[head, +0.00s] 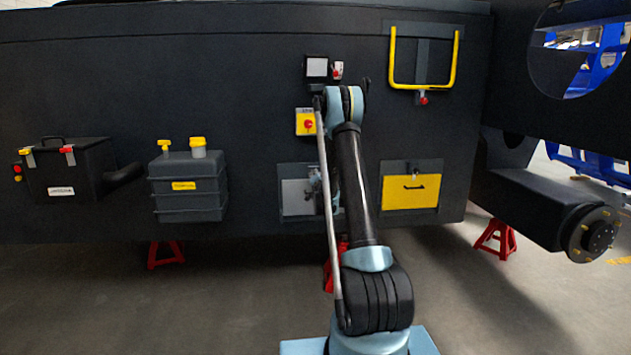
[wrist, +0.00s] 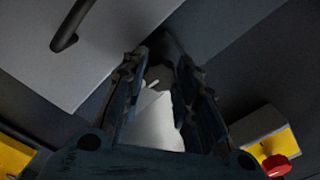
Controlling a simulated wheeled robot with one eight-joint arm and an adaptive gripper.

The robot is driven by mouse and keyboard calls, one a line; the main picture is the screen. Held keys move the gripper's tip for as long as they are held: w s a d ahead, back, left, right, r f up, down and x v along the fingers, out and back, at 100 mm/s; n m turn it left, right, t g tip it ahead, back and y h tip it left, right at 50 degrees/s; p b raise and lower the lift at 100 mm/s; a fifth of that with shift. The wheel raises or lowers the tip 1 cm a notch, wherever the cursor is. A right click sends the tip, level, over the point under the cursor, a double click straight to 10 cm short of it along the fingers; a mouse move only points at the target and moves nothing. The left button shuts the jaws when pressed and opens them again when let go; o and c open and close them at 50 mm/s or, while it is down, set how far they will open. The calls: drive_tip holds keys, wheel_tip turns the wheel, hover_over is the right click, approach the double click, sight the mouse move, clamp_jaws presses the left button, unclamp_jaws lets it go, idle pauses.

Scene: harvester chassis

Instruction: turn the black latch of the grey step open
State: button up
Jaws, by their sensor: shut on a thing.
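The grey step (head: 296,196) is a light grey panel in a dark frame low on the chassis wall, partly hidden behind my arm in the head view. In the wrist view its grey face (wrist: 70,75) fills the upper left, with a black handle (wrist: 68,36) on it. My gripper (wrist: 168,64) is at the panel's edge, with its two dark fingers close together at the tips. It is shut on the black latch (wrist: 173,43), a dark piece beside the panel's edge. The fingers and shadow hide most of the latch, so its exact angle cannot be told.
A yellow box with a red button (head: 305,122) is above the step, close to my gripper in the wrist view (wrist: 268,145). A yellow panel (head: 410,195) is to the right, a grey tank (head: 187,205) to the left. Red stands (head: 165,254) are beneath the chassis.

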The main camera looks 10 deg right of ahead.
drive_tip(key=shift+n, duration=1)
drive_tip(key=o, duration=1.1)
drive_tip(key=shift+d, duration=0.1)
drive_tip(key=s, duration=1.2)
